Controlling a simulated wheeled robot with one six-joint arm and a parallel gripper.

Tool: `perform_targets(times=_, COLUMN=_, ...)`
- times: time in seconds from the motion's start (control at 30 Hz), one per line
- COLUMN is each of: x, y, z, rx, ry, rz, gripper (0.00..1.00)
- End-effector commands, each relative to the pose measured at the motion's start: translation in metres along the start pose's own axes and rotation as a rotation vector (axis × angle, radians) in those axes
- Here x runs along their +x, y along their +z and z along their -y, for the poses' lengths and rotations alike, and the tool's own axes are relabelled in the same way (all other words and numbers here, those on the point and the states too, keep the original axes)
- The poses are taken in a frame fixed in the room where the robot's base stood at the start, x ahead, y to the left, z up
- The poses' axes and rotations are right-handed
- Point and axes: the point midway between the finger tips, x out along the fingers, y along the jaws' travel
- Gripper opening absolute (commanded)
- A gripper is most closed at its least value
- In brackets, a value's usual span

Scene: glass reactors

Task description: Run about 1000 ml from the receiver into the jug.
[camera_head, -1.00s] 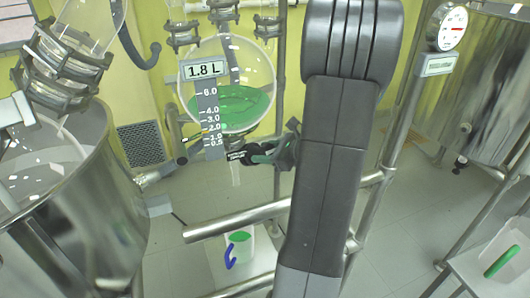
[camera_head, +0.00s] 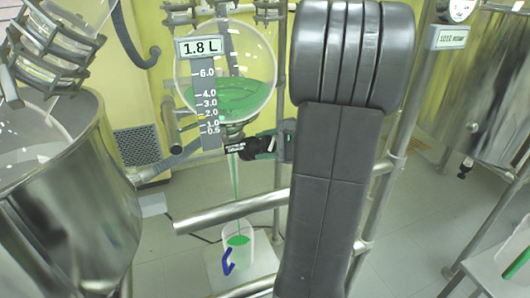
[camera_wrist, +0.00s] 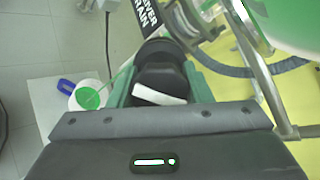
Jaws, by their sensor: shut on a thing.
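The receiver (camera_head: 262,62), a round glass vessel, holds green liquid in its lower part. Its display (camera_head: 202,47) reads 1.8 L, above a scale strip (camera_head: 207,95). A thin green stream (camera_head: 235,180) runs from its outlet into the white jug (camera_head: 238,253) below. The jug has a blue handle and green liquid inside; it also shows in the wrist view (camera_wrist: 88,95). My gripper (camera_wrist: 160,88) is shut on the black drain valve handle (camera_wrist: 160,72), with green fingers on both sides. In the head view my arm hides part of the gripper (camera_head: 284,142).
A large steel vessel (camera_head: 65,200) stands at left and another steel tank (camera_head: 480,90) at right. A side table with a green item (camera_head: 518,264) is at lower right. The jug stands on a pale plate.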

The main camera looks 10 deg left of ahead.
Motion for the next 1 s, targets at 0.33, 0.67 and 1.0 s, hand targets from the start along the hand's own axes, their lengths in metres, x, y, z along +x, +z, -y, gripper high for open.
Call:
perform_targets(times=0.33, x=0.0004, y=-0.0004, z=-0.0008, rx=-0.143, ry=0.020, rz=0.000, gripper=0.22)
perform_targets(times=0.67, x=-0.0001, y=0.0001, z=-0.0003, rx=-0.169, ry=0.024, rz=0.000, gripper=0.22)
perform_targets(times=1.0, x=-0.0001, y=0.0001, z=-0.0004, rx=-0.167, ry=0.024, rz=0.000, gripper=0.66)
